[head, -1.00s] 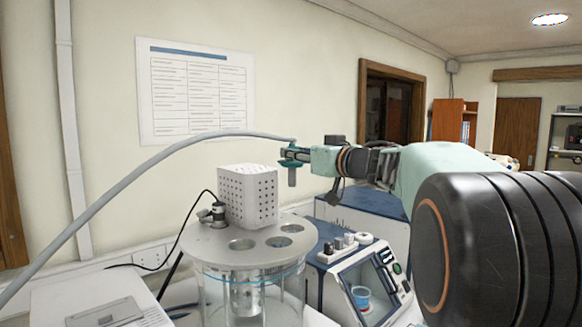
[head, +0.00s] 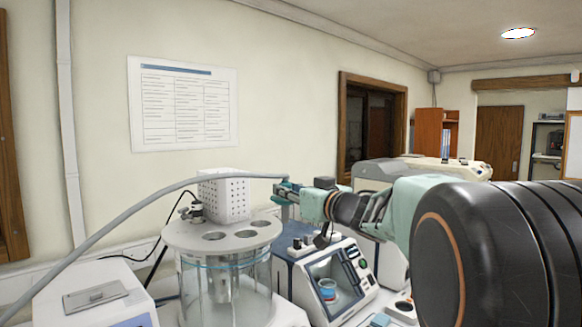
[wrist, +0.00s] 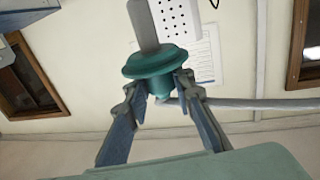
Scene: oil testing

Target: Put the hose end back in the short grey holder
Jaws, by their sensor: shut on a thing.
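My gripper (head: 285,190) is in the middle of the head view, left of my arm. It is shut on the hose end, whose teal collar (wrist: 155,62) sits between the fingertips in the wrist view. A grey nozzle (wrist: 143,28) sticks out beyond the collar; in the head view it points down. The grey hose (head: 150,197) arcs from the gripper to the lower left. The gripper holds the hose end in the air, right of the perforated white box. I cannot make out the short grey holder for certain; small fittings (head: 297,243) stand on the blue and white instrument below.
A glass bath with a round grey lid (head: 184,236) stands left of the gripper, carrying the perforated white box (head: 228,197). The blue and white instrument (head: 363,295) is below and right. A white device (head: 55,292) is at lower left. The air above the lid's right side is free.

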